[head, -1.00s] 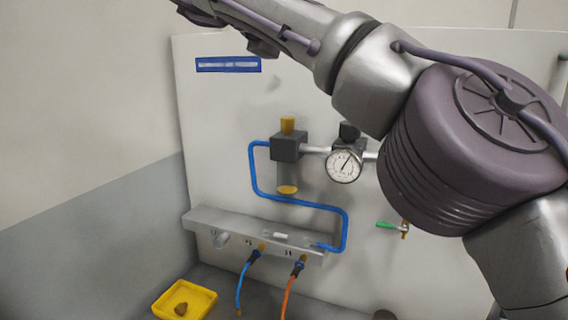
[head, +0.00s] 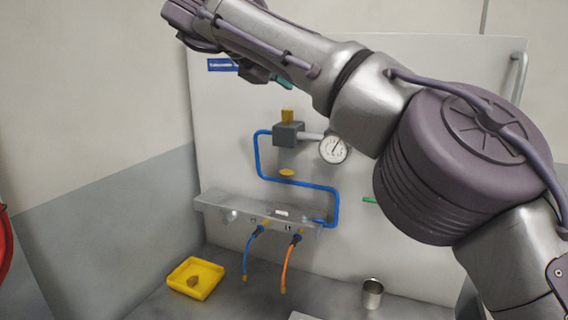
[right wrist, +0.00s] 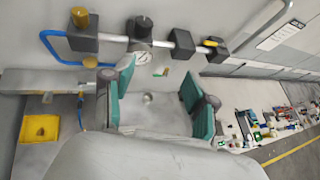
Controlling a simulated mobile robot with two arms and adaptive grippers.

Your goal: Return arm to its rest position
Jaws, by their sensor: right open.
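My right arm crosses the upper right of the head view, raised in front of the white panel, its wrist at the top left. The right gripper's fingers are mostly hidden there; a bit of teal shows under the forearm. In the right wrist view the right gripper (right wrist: 160,100) has its teal fingers spread wide apart with nothing between them. Beyond them lie the panel and bench. My left gripper is not in the head view.
The panel (head: 420,260) carries a gauge (head: 333,148), a blue tube (head: 258,160) and a grey ledge (head: 215,202). Blue (head: 248,258) and orange (head: 287,265) hoses hang from it. A yellow tray (head: 208,290) and a metal cup (head: 372,294) stand on the bench (head: 240,300).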

